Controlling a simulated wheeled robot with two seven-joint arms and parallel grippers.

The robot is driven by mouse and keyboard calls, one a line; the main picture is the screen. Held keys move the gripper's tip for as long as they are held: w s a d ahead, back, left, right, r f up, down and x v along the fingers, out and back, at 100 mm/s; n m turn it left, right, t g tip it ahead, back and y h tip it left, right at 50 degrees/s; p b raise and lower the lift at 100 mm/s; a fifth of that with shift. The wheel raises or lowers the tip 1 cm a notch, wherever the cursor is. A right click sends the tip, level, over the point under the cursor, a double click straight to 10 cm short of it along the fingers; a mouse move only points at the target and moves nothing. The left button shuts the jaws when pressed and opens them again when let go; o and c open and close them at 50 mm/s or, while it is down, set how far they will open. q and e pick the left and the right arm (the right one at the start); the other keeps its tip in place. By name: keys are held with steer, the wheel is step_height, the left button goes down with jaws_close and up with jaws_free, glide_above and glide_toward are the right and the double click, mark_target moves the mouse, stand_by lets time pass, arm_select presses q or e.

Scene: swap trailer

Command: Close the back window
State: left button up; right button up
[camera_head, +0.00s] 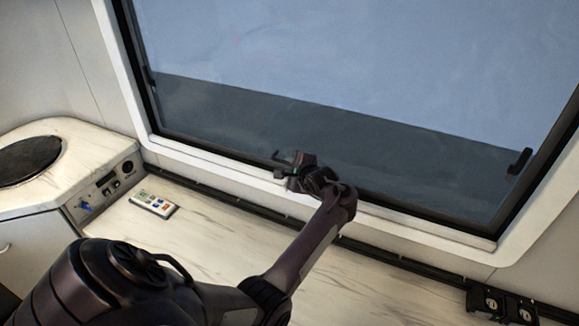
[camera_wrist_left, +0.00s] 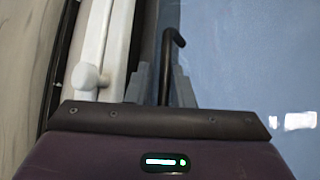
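The back window (camera_head: 330,60) is a large bluish pane in a black frame with a white surround, filling the top of the head view. How far its pane stands from the frame cannot be told. A dark hooked handle (camera_head: 282,156) is at its lower edge. My left gripper (camera_head: 290,172) is at that lower edge, beside the handle. In the left wrist view the handle (camera_wrist_left: 168,65) stands between my two grey fingers (camera_wrist_left: 162,88), which are apart with a gap to the left of it. My right gripper is not in view.
A counter (camera_head: 150,235) runs below the window, with a remote (camera_head: 153,204) on it. A raised unit with a control panel (camera_head: 110,185) stands left. Black latches sit at the window's left (camera_head: 149,76) and right (camera_head: 520,161) sides. Black sockets (camera_head: 500,305) are at lower right.

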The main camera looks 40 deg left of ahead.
arm_select(q)
steer(key=v, duration=0.8)
steer(key=shift+b, duration=0.3)
